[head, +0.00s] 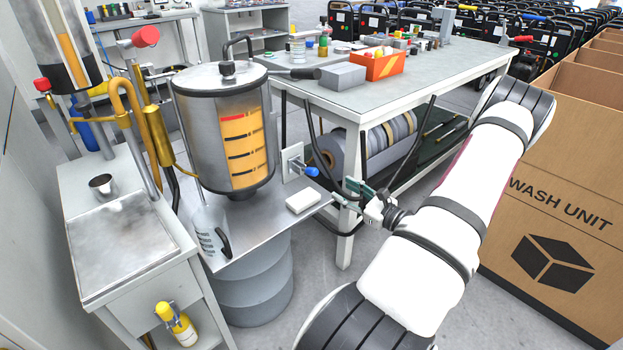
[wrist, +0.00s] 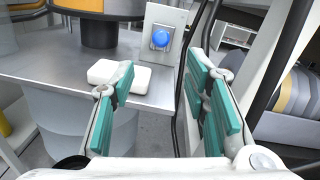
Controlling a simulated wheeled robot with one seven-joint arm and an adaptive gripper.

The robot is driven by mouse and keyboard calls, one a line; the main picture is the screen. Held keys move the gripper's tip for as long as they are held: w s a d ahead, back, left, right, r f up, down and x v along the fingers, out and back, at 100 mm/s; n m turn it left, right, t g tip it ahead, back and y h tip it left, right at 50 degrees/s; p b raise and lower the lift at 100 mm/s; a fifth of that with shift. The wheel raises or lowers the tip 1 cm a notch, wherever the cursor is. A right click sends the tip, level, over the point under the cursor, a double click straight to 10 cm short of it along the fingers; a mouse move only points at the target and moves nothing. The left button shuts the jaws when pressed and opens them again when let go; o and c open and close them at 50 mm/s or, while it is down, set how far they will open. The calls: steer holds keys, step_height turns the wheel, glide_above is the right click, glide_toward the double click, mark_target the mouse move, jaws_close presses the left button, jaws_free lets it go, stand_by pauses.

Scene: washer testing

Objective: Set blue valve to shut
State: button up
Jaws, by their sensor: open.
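The blue valve (head: 311,171) has a blue knob on a short metal stem. It sticks out from a light grey plate (head: 293,163) at the right side of the steel bench, by the tank. The teal finger pads (wrist: 165,95) stand wide apart in the wrist view.
A white block (head: 303,201) lies on the steel bench (head: 262,222) below the valve. A metal tank (head: 222,125) stands left of it. A worktable (head: 400,85) with black cables is behind, and a cardboard box (head: 560,190) stands at the right.

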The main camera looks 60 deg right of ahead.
mark_target(313, 172)
steer(key=w+b, duration=0.1)
steer(key=w, duration=0.3)
steer(key=w+d+b, duration=0.1)
steer(key=w, duration=0.4)
steer(key=w+d+b, duration=0.1)
steer(key=w, duration=0.3)
steer(key=shift+w+d, duration=0.15)
steer(key=shift+d, duration=0.05)
jaws_close()
